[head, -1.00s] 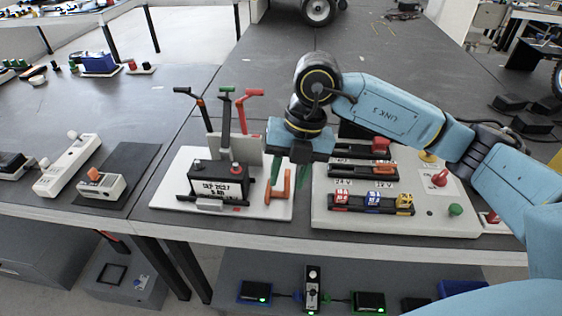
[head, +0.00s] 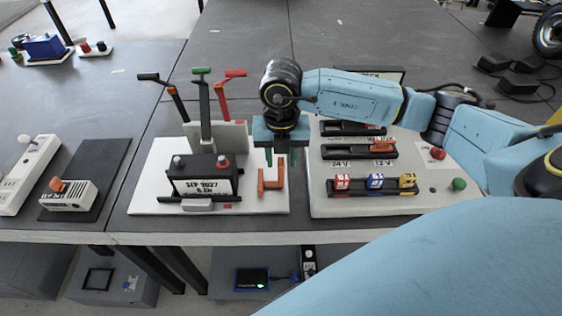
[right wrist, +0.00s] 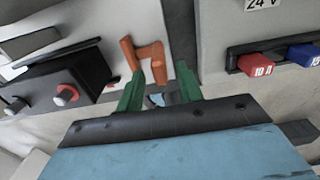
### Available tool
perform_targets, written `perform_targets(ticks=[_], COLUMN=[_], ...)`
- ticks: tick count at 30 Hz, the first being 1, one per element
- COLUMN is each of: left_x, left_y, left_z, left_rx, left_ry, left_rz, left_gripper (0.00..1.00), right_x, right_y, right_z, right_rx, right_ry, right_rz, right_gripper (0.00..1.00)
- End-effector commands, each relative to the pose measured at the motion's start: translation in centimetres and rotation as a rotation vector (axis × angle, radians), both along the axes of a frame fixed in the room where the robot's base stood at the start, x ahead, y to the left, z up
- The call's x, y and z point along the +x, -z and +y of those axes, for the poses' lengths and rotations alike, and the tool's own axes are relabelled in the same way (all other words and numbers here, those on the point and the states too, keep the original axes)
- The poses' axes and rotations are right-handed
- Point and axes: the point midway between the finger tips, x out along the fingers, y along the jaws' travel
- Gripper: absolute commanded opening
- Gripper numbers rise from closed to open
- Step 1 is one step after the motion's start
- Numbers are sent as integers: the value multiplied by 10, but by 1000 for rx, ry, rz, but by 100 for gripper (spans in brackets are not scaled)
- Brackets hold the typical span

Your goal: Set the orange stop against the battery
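The black battery (head: 203,178) stands on the white board (head: 145,190). It has a white label in front and a grey and a red knob on top. The orange stop (head: 271,184), a bent U-shaped piece, stands on the same board, to the right of the battery with a gap between. In the right wrist view the orange stop (right wrist: 148,62) lies ahead of the fingertips, roughly between them. My right gripper (head: 281,157) has green fingers, spread apart and empty, just above and behind the stop. My left gripper is not in view.
Black, green and red levers (head: 204,105) rise behind the battery. A grey bar (head: 198,205) lies in front of it. To the right is a panel (head: 425,205) with red, blue and yellow fuses and coloured buttons. The table's front edge is close to the board.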

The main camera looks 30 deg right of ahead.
Motion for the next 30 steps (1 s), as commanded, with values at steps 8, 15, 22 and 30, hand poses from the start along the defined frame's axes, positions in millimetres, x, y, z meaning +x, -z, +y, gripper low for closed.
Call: perform_targets(ticks=[8,15,22,30], left_x=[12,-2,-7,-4], left_y=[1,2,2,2], left_z=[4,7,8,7], left_rx=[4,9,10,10], left_ry=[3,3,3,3], left_rz=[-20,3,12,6], left_gripper=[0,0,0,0], right_x=[0,0,0,0], right_y=[18,18,18,18], right_z=[0,0,0,0], right_rx=[0,1,1,1], right_ry=[-1,-1,-1,-1], right_rz=[0,-1,-1,-1], right_gripper=[36,35,5,0])
